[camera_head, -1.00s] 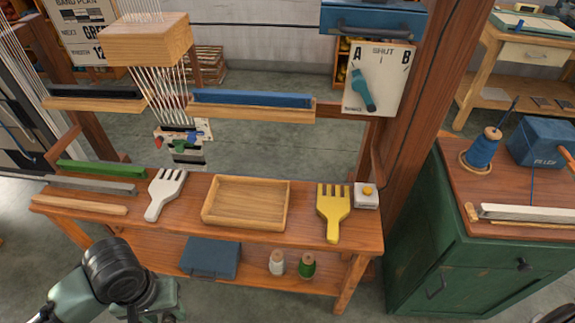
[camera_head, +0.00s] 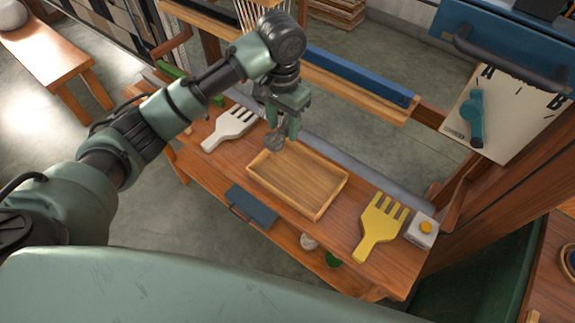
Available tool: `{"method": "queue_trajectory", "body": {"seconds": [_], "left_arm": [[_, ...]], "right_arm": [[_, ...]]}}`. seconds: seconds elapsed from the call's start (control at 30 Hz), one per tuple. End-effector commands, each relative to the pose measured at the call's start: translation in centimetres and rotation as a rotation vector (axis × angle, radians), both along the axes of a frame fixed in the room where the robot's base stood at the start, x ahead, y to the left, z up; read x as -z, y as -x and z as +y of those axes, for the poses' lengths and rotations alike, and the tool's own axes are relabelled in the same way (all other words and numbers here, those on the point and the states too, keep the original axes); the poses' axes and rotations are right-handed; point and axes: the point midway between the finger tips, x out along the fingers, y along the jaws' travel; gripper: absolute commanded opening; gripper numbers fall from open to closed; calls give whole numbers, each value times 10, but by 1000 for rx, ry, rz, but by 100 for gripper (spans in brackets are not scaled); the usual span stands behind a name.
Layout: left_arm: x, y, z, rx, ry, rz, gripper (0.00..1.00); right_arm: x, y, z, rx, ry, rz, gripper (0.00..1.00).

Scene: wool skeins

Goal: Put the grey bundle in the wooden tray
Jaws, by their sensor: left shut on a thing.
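The wooden tray (camera_head: 297,181) lies empty on the wooden bench, between the white fork-shaped tool and the yellow one. My left gripper (camera_head: 283,126) comes in from the left and points down over the tray's back-left corner. It is shut on a small grey thing, which looks like the grey bundle (camera_head: 274,141). The bundle hangs at the tray's back-left rim in the picture. I cannot tell its exact height above the rim. The fingers hide part of it. My right gripper is not in view.
The white fork-shaped tool (camera_head: 231,128) lies left of the tray. The yellow one (camera_head: 379,224) and a white box with a yellow button (camera_head: 422,231) are to its right. A beam with a blue bar (camera_head: 358,75) runs behind. A blue box (camera_head: 251,205) sits on the lower shelf.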

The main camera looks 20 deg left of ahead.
Motion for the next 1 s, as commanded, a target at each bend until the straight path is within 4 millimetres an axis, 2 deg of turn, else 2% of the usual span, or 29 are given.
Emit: {"method": "queue_trajectory", "body": {"seconds": [0.03,0.2,0.4,0.57,0.8,1.0], "left_arm": [[15,1,1,-1,-3,4,6],[61,1,1,-2,-2,2,6],[100,0,1,-2,-2,-2,6],[113,0,0,-2,-1,-1,6],[147,0,1,-3,-2,-1,6],[153,0,1,-2,-1,-4,6]], "right_arm": [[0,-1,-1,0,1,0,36],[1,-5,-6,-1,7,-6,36],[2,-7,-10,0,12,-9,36],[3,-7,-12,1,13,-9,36],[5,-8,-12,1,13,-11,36],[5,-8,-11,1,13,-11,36]]}}
